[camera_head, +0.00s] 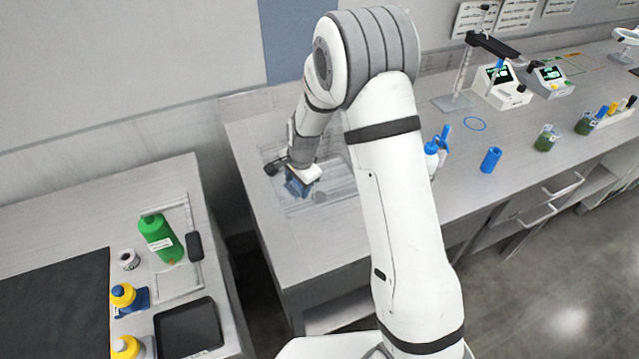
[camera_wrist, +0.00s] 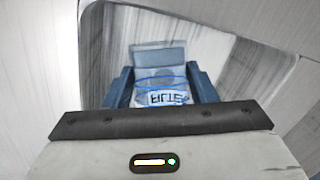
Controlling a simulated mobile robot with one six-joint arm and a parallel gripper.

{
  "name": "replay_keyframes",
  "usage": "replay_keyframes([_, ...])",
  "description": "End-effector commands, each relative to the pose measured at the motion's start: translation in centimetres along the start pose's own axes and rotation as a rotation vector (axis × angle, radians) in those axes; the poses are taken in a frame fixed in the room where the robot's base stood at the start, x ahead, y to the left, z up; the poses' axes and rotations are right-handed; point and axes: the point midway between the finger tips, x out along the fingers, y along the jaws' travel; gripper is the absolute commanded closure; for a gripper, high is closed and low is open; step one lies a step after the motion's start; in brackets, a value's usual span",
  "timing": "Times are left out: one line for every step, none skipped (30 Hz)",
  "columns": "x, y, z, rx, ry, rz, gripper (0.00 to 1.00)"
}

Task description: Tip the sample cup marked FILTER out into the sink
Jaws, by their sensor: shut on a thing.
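My gripper (camera_head: 299,187) is over the sink (camera_head: 338,184) at the left end of the long grey bench. In the wrist view, its two blue fingers (camera_wrist: 160,88) are shut on the clear sample cup (camera_wrist: 168,99), one on each side. In the head view the cup is hard to make out against the gripper. I cannot tell its exact tilt or whether liquid is in it.
A blue-capped wash bottle (camera_head: 432,158), a blue cylinder (camera_head: 490,160) and green-filled beakers (camera_head: 546,138) stand right of the sink, beyond my arm. Instruments (camera_head: 502,87) stand farther back. A separate left bench holds a green bottle (camera_head: 160,238) and a dark tray (camera_head: 188,328).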

Motion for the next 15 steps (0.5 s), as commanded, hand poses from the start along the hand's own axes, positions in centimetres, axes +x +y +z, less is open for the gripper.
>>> replay_keyframes([0.04,0.00,-0.10,0.003,-0.004,-0.002,0.72])
replay_keyframes([0.02,0.00,-0.12,0.003,-0.007,-0.002,0.72])
replay_keyframes([-0.01,-0.01,-0.15,0.004,-0.011,-0.002,0.72])
replay_keyframes([-0.03,-0.01,-0.16,0.005,-0.014,-0.003,0.72])
replay_keyframes([-0.04,-0.01,-0.17,0.006,-0.018,-0.003,0.72])
replay_keyframes([-0.07,0.00,-0.17,0.006,-0.022,-0.003,0.72])
replay_keyframes([-0.09,0.00,-0.18,0.007,-0.025,-0.003,0.72])
replay_keyframes([-0.11,0.00,-0.19,0.008,-0.028,-0.003,0.72])
replay_keyframes([-0.14,-0.02,-0.20,0.008,-0.032,-0.004,0.72])
replay_keyframes([-0.16,-0.03,-0.20,0.009,-0.035,-0.005,0.72])
replay_keyframes([-0.17,-0.04,-0.20,0.009,-0.039,-0.005,0.72])
replay_keyframes([-0.19,-0.04,-0.20,0.010,-0.043,-0.006,0.72])
replay_keyframes([-0.21,-0.03,-0.19,0.010,-0.046,-0.006,0.72])
replay_keyframes([-0.23,-0.05,-0.17,0.010,-0.050,-0.006,0.72])
replay_keyframes([-0.25,-0.08,-0.14,0.011,-0.054,-0.007,0.72])
